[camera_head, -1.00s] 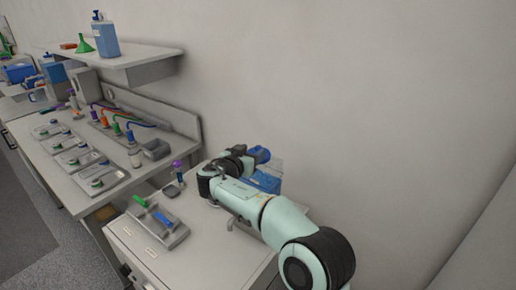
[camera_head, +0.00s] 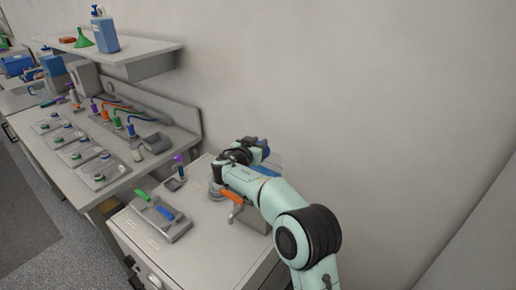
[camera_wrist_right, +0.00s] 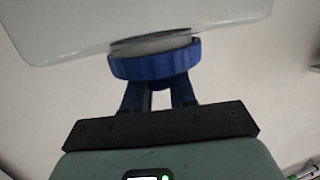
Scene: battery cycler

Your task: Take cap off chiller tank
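The chiller tank appears as a pale translucent body (camera_wrist_right: 190,15) at the top of the right wrist view. A round ribbed blue cap (camera_wrist_right: 155,66) sits at its pale neck, just below the body in the picture. My right gripper (camera_wrist_right: 158,92) points at the cap. Its two fingers stand slightly apart and reach up to the cap, which hides their tips. I cannot tell whether they clamp it. In the head view my right gripper (camera_head: 254,146) is at the far end of the arm by the wall, and the arm hides most of the tank (camera_head: 272,161). My left gripper is not in view.
A grey box (camera_head: 251,216) with an orange handle (camera_head: 232,196) stands below my right arm. A tray (camera_head: 176,235) with green and blue tools lies left of it. Several cell trays fill the left bench. A shelf (camera_head: 145,60) juts from the wall.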

